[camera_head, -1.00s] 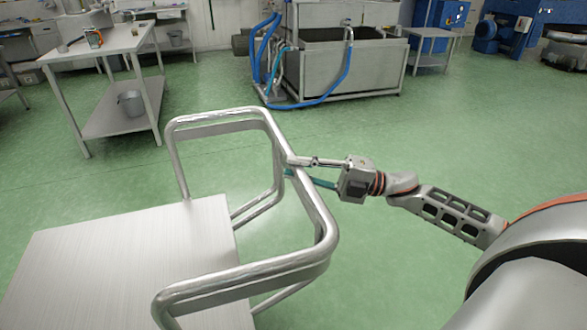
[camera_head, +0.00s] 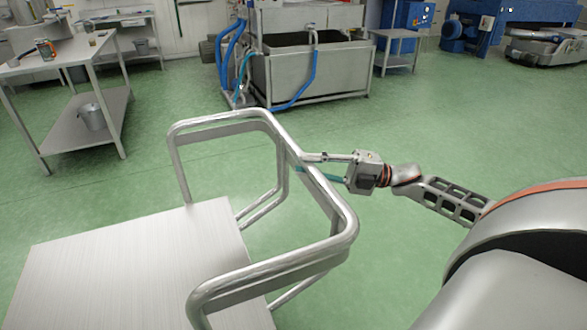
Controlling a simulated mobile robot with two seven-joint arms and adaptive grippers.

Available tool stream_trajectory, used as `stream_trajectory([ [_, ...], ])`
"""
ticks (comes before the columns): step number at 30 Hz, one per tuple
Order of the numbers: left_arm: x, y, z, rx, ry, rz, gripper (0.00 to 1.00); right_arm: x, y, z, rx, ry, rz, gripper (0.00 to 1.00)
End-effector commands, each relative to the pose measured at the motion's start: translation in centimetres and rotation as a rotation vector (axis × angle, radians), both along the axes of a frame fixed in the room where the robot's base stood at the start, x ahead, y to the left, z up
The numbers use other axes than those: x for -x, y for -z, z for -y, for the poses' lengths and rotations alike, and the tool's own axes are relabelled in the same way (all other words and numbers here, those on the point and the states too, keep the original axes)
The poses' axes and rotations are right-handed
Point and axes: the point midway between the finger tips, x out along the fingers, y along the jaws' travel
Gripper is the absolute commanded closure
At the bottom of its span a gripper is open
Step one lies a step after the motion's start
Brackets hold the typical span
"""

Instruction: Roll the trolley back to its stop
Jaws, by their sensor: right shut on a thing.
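The trolley (camera_head: 130,262) stands at the lower left, with a bare brushed-metal top and a bent tube handle frame (camera_head: 265,122) around its right end. My right gripper (camera_head: 304,165) comes in from the right and is shut on the handle tube at its right side. One finger lies on the tube and the teal lower finger passes partly behind it. My left gripper is not in view. The trolley's wheels and its stop cannot be made out.
A steel table (camera_head: 62,60) with a bucket (camera_head: 92,117) on its lower shelf stands at the upper left. A steel tank (camera_head: 310,75) with blue hoses is at the back. A small side table (camera_head: 398,40) and blue machines (camera_head: 470,30) stand further right. The green floor between is clear.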

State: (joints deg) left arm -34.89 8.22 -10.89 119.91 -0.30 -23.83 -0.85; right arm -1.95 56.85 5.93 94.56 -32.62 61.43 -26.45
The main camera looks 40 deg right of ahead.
Motion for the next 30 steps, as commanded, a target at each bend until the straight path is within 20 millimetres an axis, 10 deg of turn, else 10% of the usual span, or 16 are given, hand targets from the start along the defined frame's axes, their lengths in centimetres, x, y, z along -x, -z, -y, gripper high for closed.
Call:
stream_trajectory([
  [9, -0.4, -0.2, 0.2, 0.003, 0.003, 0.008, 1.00, 1.1, -0.1, 4.4, 0.001, 0.005, 0.001, 1.00],
  [24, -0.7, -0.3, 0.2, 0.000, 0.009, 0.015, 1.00, 1.4, -0.3, 5.3, -0.001, 0.005, 0.003, 1.00],
  [27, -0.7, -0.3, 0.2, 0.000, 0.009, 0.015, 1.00, 1.4, -0.2, 5.2, -0.001, 0.005, 0.003, 0.64],
  [30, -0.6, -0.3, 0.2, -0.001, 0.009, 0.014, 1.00, 1.4, -0.2, 5.2, 0.000, 0.003, 0.002, 0.64],
])
